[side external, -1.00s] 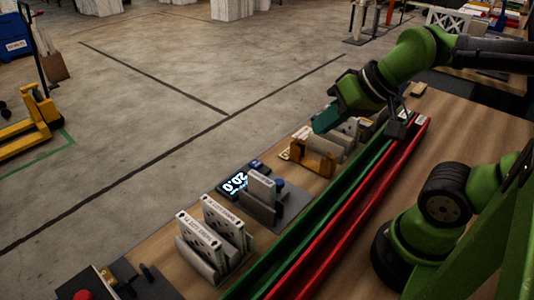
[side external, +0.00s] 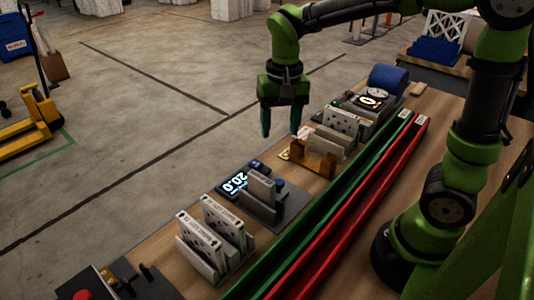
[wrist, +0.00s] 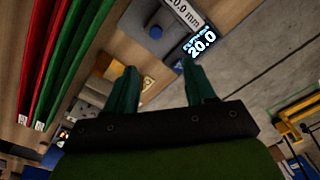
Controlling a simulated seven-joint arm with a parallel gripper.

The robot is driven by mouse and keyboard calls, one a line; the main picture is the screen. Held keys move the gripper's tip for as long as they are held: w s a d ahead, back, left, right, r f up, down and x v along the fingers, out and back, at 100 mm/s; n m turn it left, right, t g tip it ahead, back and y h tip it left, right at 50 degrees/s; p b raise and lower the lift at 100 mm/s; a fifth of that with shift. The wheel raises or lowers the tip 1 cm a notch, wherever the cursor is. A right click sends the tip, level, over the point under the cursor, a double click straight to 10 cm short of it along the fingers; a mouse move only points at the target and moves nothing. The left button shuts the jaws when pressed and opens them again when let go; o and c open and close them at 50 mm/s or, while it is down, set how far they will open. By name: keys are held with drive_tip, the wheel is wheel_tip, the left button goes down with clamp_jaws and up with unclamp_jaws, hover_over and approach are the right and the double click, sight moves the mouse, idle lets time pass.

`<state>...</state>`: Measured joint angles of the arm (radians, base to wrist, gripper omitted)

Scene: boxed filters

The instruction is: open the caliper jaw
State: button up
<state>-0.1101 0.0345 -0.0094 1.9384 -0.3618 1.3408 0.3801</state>
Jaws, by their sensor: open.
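The caliper station has a dark display (side external: 238,179) reading 20.0, a grey base and a blue knob (side external: 280,183). A pale upright block (side external: 262,186) stands on it; I cannot tell whether it is a jaw or a piece between jaws. In the wrist view the display (wrist: 202,42) and knob (wrist: 155,32) are at the top, with a "20.0 mm" label above. My gripper (side external: 281,131) points down, open and empty, above and beyond the station in the side view. Its teal fingers (wrist: 162,85) are spread in the wrist view.
Two boxed filters (side external: 203,238) stand in a grey holder nearer the camera. Green (side external: 340,190) and red (side external: 362,195) channels run alongside. A blue roll (side external: 388,80) is at the far end.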

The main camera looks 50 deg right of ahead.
sight(279, 182)
drive_tip(key=shift+m, duration=0.7)
wheel_tip(279, 182, down, 16)
drive_tip(key=shift+d, duration=0.15)
drive_tip(key=shift+c, duration=0.5)
clamp_jaws()
